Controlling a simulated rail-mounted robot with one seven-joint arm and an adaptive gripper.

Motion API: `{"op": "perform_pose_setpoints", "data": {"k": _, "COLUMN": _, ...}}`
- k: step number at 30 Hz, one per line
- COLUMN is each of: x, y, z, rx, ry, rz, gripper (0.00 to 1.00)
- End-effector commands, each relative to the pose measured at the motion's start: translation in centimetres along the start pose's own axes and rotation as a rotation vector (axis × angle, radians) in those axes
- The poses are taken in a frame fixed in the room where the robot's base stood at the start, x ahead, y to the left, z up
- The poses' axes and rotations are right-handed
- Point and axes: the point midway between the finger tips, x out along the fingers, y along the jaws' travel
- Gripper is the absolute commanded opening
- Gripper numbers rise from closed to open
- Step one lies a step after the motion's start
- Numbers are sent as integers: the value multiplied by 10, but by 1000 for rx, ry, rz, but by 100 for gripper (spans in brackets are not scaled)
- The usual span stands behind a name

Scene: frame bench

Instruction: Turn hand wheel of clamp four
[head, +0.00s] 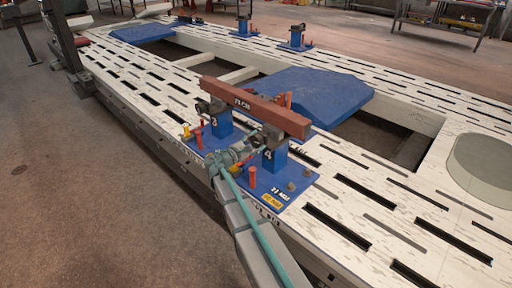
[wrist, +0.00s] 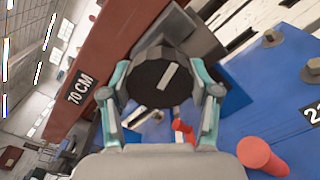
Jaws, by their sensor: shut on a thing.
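Clamp four is a blue post (head: 274,160) with a dark head, marked 4, on a blue base plate (head: 290,199) at the edge of the bench. Its hand wheel (wrist: 150,84) is a dark, ribbed round knob with a pale bar mark, in the middle of the wrist view. My gripper (wrist: 161,92) is shut on the wheel, with one teal-grey finger on each side of its rim. In the head view my gripper (head: 250,152) reaches clamp four from the front left, and the wheel is largely hidden there.
A red-brown beam (head: 254,106), marked 70 CM in the wrist view, lies across clamps three (head: 221,122) and four. Red pins (head: 252,177) stand on the base plates close to my gripper. A blue panel (head: 310,93) lies behind. The slotted bench top at right is clear.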

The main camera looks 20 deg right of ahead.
Motion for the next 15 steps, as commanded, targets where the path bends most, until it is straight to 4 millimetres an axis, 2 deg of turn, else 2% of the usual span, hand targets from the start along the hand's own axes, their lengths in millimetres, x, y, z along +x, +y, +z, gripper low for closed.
{"op": "perform_pose_setpoints", "data": {"k": 15, "x": 0, "y": -4, "z": -3, "rx": 492, "ry": 0, "rz": 0, "gripper": 26}}
